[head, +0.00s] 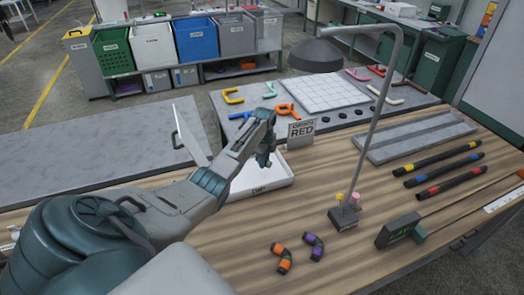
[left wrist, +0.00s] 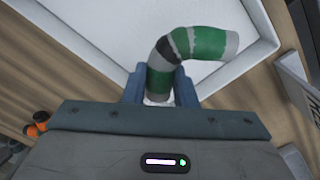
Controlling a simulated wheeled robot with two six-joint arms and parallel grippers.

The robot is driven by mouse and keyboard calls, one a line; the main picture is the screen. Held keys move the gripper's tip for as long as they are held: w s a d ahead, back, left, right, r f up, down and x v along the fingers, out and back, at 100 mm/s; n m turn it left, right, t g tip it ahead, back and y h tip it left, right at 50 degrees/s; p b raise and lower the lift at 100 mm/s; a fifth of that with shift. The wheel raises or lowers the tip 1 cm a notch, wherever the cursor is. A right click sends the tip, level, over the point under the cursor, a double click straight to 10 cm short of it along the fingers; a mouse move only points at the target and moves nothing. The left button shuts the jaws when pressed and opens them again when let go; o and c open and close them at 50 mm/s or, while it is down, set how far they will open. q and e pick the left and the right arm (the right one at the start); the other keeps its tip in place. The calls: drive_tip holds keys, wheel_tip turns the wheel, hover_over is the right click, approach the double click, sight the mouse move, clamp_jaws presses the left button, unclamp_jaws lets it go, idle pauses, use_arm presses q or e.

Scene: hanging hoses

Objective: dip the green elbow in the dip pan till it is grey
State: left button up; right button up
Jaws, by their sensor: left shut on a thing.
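My left gripper (head: 265,160) is over the white dip pan (head: 281,184), which stands on the wooden table with a label on its front. In the left wrist view my left gripper (left wrist: 160,88) is shut on one leg of the elbow (left wrist: 207,42). The elbow is bent, with green stretches, grey at its ends and a dark band near the bend. The pan's white floor (left wrist: 100,40) lies behind it; I cannot tell whether the elbow touches it. In the head view the elbow is hidden by the gripper. My right gripper is not in view.
A sign reading RED (head: 301,132) stands behind the pan. A lamp (head: 385,115) rises right of it. Banded hoses (head: 445,171) and a grey tray (head: 415,136) are at right.

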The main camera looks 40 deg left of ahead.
use_arm(q)
drive_tip(key=shift+r+p, duration=2.6)
drive_tip(key=shift+r, duration=0.6)
drive_tip(key=shift+f, duration=0.1)
drive_tip(key=shift+f, duration=0.1)
